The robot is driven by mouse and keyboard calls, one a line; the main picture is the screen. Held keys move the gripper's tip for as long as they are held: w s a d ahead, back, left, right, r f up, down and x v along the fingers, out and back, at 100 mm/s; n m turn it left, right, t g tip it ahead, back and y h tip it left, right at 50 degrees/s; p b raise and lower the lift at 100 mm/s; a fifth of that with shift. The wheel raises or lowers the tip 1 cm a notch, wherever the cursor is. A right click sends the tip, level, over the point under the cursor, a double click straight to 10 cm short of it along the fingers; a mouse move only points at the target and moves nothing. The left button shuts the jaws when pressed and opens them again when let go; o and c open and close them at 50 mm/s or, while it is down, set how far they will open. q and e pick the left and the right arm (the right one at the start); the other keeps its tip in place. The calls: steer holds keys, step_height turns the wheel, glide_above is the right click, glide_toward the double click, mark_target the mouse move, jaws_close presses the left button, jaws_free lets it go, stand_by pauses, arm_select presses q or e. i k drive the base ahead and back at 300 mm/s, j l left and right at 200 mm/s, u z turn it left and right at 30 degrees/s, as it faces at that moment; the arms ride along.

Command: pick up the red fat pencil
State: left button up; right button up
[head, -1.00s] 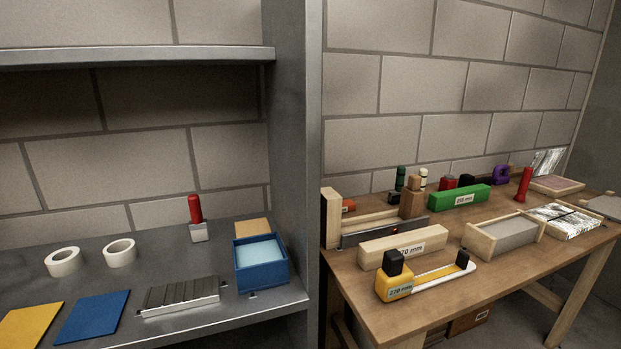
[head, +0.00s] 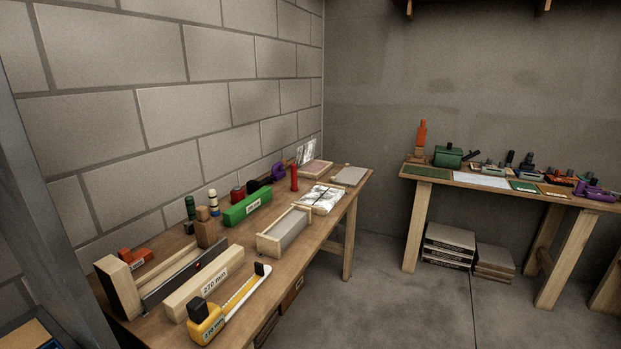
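A red fat pencil (head: 294,177), or what looks like it, stands upright toward the far end of the wooden workbench (head: 262,270). It is a slim red cylinder just right of a purple item and behind a clear plastic-wrapped packet. Its tip is too small to make out. Neither of my grippers shows in the head view.
A second table (head: 508,186) with tools stands at right. Open floor (head: 385,300) lies between. A grey shelf post is at far left.

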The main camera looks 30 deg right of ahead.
mark_target(294, 172)
steer(key=z, duration=1)
